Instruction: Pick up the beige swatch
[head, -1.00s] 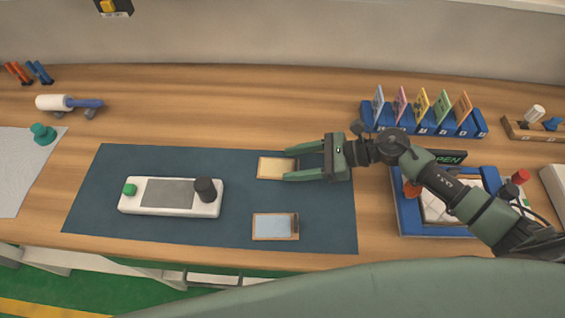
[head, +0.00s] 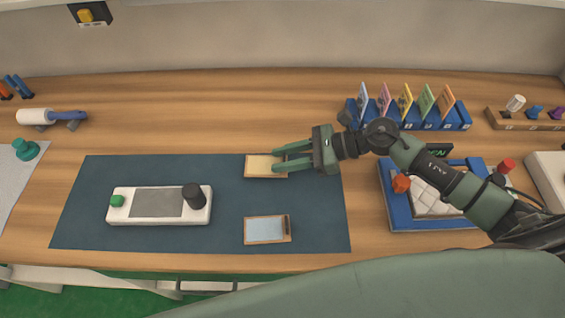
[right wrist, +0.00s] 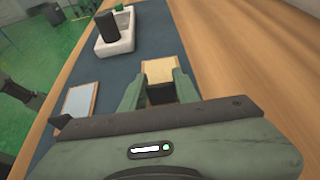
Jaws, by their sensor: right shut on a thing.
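The beige swatch (head: 259,164), a flat pale panel with a wooden-looking border, lies at the back right of the dark blue mat (head: 120,170). My right gripper (head: 276,161) reaches it from the right and is shut on it. In the right wrist view the swatch (right wrist: 158,69) shows past the fingers, with a dark block (right wrist: 160,93) between them. I see no clear gap that would show it lifted. A light blue swatch (head: 264,229) with a dark tab lies nearer the front of the mat. My left gripper is not in view.
A white device (head: 155,216) with a dark knob and green button sits left on the mat. A blue rack of coloured cards (head: 437,117) stands at the back right. A blue tray (head: 403,216) with a white quilted pad lies under my right arm.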

